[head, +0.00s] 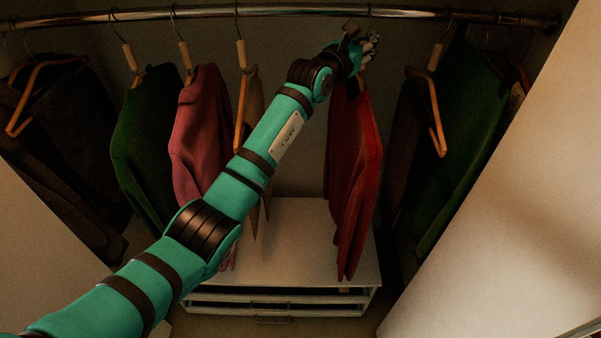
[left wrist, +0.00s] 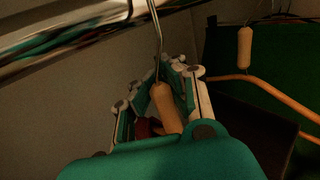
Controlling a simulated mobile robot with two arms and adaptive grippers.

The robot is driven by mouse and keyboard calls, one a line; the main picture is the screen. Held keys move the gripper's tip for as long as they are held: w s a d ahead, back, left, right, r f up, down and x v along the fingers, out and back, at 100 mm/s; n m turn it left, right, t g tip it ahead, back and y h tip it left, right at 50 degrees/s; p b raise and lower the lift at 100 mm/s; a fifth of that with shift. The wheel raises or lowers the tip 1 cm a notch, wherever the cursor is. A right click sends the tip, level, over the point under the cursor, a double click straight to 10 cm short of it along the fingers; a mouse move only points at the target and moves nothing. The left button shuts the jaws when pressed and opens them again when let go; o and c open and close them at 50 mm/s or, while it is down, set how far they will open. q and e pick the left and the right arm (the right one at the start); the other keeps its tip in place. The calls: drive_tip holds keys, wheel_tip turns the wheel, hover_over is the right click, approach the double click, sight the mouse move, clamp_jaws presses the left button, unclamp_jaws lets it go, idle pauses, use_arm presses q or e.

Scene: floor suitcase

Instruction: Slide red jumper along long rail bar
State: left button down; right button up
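The red jumper (head: 354,170) hangs from the rail bar (head: 300,11), right of the middle in the head view. My left gripper (head: 361,43) is at the top of its hanger, just below the rail. In the left wrist view, the fingers of my left gripper (left wrist: 180,77) stand on both sides of the pale wooden hanger neck (left wrist: 166,108). The metal hook runs up from it to the rail (left wrist: 75,45). I cannot tell whether the fingers press on the neck. A dark red patch shows low between the fingers. My right gripper is not in view.
Left of the red jumper hang a pink garment (head: 197,130), a green one (head: 143,125) and a bare-looking wooden hanger (head: 241,110). Right of it, after a gap, hang dark and green garments (head: 462,140). A white drawer unit (head: 290,235) stands below.

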use_arm(q)
drive_tip(key=shift+s+d+f, duration=0.1)
drive_tip(key=shift+d+f, duration=0.05)
drive_tip(key=shift+d, duration=2.3)
drive_tip(key=c, duration=2)
unclamp_jaws()
